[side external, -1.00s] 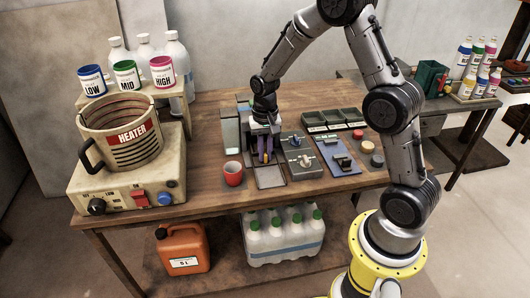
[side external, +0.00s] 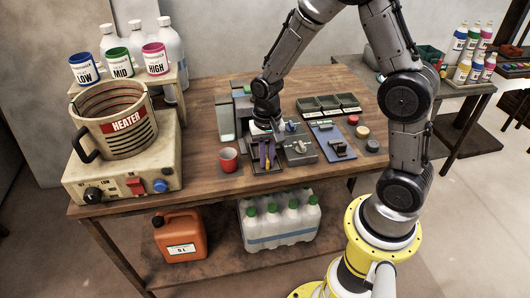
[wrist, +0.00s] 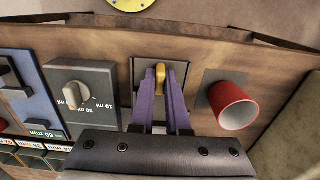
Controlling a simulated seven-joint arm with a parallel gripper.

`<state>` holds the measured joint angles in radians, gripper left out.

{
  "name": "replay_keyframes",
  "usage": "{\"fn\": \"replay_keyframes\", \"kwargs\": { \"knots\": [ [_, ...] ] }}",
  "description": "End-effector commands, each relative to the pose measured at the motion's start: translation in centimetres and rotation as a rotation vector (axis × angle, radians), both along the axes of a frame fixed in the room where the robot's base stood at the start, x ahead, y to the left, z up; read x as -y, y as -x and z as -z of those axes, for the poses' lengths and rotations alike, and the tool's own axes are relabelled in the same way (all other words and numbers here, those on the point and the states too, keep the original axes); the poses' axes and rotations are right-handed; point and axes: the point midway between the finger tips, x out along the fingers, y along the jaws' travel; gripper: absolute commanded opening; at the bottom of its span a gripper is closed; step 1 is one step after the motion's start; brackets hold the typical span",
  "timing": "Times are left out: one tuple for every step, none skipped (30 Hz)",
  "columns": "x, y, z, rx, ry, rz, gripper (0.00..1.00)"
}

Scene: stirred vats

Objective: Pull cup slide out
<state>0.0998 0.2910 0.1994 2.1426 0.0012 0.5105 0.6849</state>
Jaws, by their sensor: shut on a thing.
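The cup slide's yellow handle (wrist: 160,74) is between the purple fingertips of my gripper (wrist: 161,82) in the wrist view. My gripper (side external: 267,158) is shut on this handle, low over a flat grey plate (wrist: 143,74) set on the bench. In the side view the front end of the grey plate (side external: 266,171) shows just in front of the fingers. The rest of the slide is hidden behind my gripper and wrist. A red cup (side external: 228,159) stands upright and apart, left of the plate; it also shows in the wrist view (wrist: 234,104).
A grey box with a dial (side external: 299,149) sits close right of my gripper. Beyond it are a blue panel (side external: 332,140) and dark trays (side external: 328,104). The heater (side external: 125,125) stands at the left. The wooden bench's front edge (side external: 250,190) is near the plate.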

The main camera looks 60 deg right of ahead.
Motion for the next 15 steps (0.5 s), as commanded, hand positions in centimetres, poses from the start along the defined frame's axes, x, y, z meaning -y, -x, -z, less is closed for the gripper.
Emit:
{"fn": "replay_keyframes", "kwargs": {
  "knots": [
    [0.08, -0.18, -0.16, 0.006, 0.001, 0.0, 0.0],
    [0.09, -0.18, -0.16, 0.006, 0.002, 0.0, 0.0],
    [0.09, -0.19, -0.16, 0.006, 0.002, 0.0, 0.0],
    [0.1, -0.2, -0.17, 0.006, 0.002, 0.0, 0.0],
    [0.11, -0.21, -0.17, 0.007, 0.001, 0.0, 0.0],
    [0.11, -0.21, -0.17, 0.006, 0.002, 0.0, 0.21],
    [0.11, -0.21, -0.16, 0.006, 0.002, 0.0, 0.26],
    [0.11, -0.19, -0.15, 0.006, 0.001, 0.0, 0.32],
    [0.11, -0.18, -0.13, 0.006, 0.001, 0.0, 0.39],
    [0.1, -0.17, -0.12, 0.006, 0.001, 0.0, 0.44],
    [0.1, -0.16, -0.11, 0.004, 0.001, 0.0, 0.44],
    [0.09, -0.15, -0.09, 0.004, 0.001, 0.0, 0.44],
    [0.09, -0.13, -0.09, 0.004, 0.001, 0.0, 0.44],
    [0.08, -0.13, -0.08, 0.004, 0.001, 0.0, 0.44],
    [0.08, -0.13, -0.07, 0.004, 0.001, 0.0, 0.44]
  ]
}}
